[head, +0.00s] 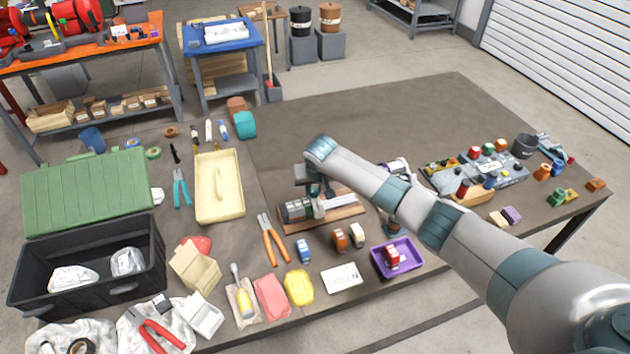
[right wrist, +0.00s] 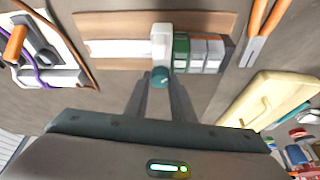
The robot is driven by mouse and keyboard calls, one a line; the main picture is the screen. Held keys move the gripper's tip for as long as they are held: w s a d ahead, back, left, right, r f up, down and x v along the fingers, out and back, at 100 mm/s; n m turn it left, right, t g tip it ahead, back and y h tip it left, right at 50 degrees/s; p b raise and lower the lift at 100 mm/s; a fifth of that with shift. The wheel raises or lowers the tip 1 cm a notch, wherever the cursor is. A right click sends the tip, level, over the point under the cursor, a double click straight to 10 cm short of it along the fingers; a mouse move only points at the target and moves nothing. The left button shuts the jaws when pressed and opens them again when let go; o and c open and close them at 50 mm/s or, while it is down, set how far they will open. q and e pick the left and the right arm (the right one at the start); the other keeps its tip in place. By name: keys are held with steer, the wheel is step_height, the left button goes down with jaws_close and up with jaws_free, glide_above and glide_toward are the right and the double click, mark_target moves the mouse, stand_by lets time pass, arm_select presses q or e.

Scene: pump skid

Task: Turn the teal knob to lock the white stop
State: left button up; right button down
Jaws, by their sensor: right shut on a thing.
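The teal knob (right wrist: 160,77) shows in the right wrist view, at the near side of the white stop (right wrist: 161,45). The white stop sits on a wooden board (right wrist: 210,20), against a row of green, grey and orange-marked blocks (right wrist: 200,52). My right gripper (right wrist: 160,82) is shut on the teal knob, with one finger on each side of it. In the head view my right gripper (head: 316,186) is over the wooden board (head: 345,217), and the knob is hidden there. My left gripper is not in view.
Orange-handled pliers (head: 273,240) lie left of the board, beside a cream tray (head: 233,208). A purple tray (head: 412,268) and small coloured blocks lie near the front edge. A grey panel with coloured knobs (head: 508,168) stands to the right. The table's back middle is clear.

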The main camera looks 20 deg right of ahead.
steer(key=m+p, duration=0.1)
steer(key=m, duration=0.1)
steer(key=m+h, duration=0.1)
steer(key=shift+a+r+m+p, duration=0.1)
steer(key=shift+a+m+p, duration=0.2)
steer(key=shift+m+p, duration=0.1)
steer(key=shift+w+m+g+h, duration=0.15)
steer(key=shift+m+g+h, duration=0.5)
steer(key=shift+m, duration=1.05)
steer(key=c, duration=1.5)
jaws_free()
steer(key=b+v, duration=0.3)
steer(key=v, duration=1.4)
steer(key=shift+s+a+r, duration=0.1)
steer(key=shift+s+a, duration=0.1)
